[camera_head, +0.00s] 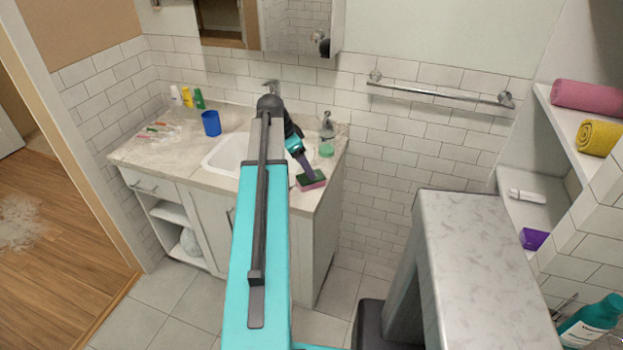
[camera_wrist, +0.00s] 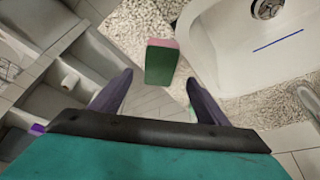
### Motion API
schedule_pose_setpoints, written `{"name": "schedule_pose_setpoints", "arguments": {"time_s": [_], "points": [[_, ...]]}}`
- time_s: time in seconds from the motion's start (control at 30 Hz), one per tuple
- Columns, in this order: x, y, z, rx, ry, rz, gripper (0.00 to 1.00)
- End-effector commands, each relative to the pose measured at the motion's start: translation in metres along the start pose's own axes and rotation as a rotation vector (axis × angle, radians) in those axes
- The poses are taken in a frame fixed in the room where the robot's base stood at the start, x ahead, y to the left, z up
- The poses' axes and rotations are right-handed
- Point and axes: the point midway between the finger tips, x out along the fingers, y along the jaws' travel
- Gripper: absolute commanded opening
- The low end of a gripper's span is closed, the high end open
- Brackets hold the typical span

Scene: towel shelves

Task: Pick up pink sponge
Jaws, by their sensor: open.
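The pink sponge (camera_head: 311,181) has a dark green top and pink sides. It lies on the countertop near the front right corner, beside the sink. In the wrist view the sponge (camera_wrist: 162,64) is ahead of my fingertips, its green face toward the camera and a pink edge at the far end. My gripper (camera_head: 306,170) is just above or beside the sponge in the head view; contact cannot be told. In the wrist view my gripper (camera_wrist: 158,88) is open, with nothing between the two dark fingers.
The white sink (camera_head: 225,155) is left of the sponge, with a faucet (camera_head: 272,88) behind it. A green round item (camera_head: 326,150) and a soap dispenser (camera_head: 328,125) stand behind the sponge. A blue cup (camera_head: 211,123) is farther left. A marble-topped block (camera_head: 480,240) stands at front right.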

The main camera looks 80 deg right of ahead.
Motion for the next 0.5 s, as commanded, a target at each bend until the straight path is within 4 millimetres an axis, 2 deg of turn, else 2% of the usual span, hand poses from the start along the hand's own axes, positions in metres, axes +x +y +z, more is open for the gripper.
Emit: {"name": "schedule_pose_setpoints", "arguments": {"time_s": [0.5], "points": [[0.0062,0.0002,-0.0001,0.0,0.0,0.0,0.69]]}}
